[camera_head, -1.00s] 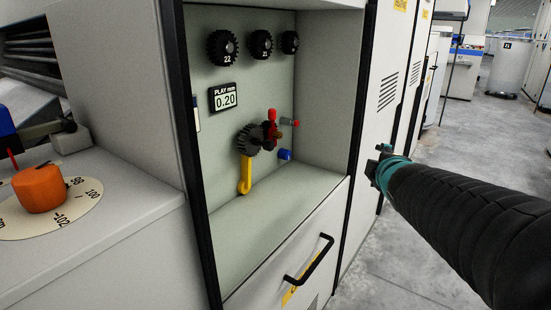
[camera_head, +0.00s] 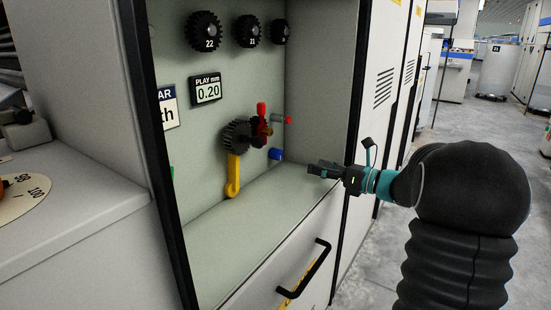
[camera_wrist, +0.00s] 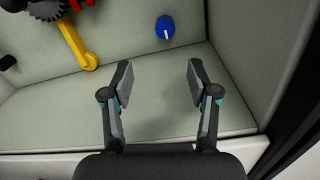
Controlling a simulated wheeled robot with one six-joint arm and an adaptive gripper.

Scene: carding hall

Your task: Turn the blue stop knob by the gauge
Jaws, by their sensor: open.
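The blue stop knob (camera_head: 276,154) sits low on the back wall of the recess, below a small grey-and-red pin and right of the gears. The gauge (camera_head: 206,90) reads "PLAY mm 0.20" on the back wall, up and left of the knob. My gripper (camera_head: 322,170) is at the recess opening, right of the knob and apart from it. In the wrist view my gripper (camera_wrist: 160,80) is open with nothing between its fingers.
A yellow lever (camera_head: 233,175) hangs from the dark gear (camera_head: 237,136), with a red handle (camera_head: 262,110) beside it. Spare gears (camera_head: 204,32) hang above. The recess floor (camera_head: 240,225) is clear. A black drawer handle (camera_head: 305,270) sticks out below.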

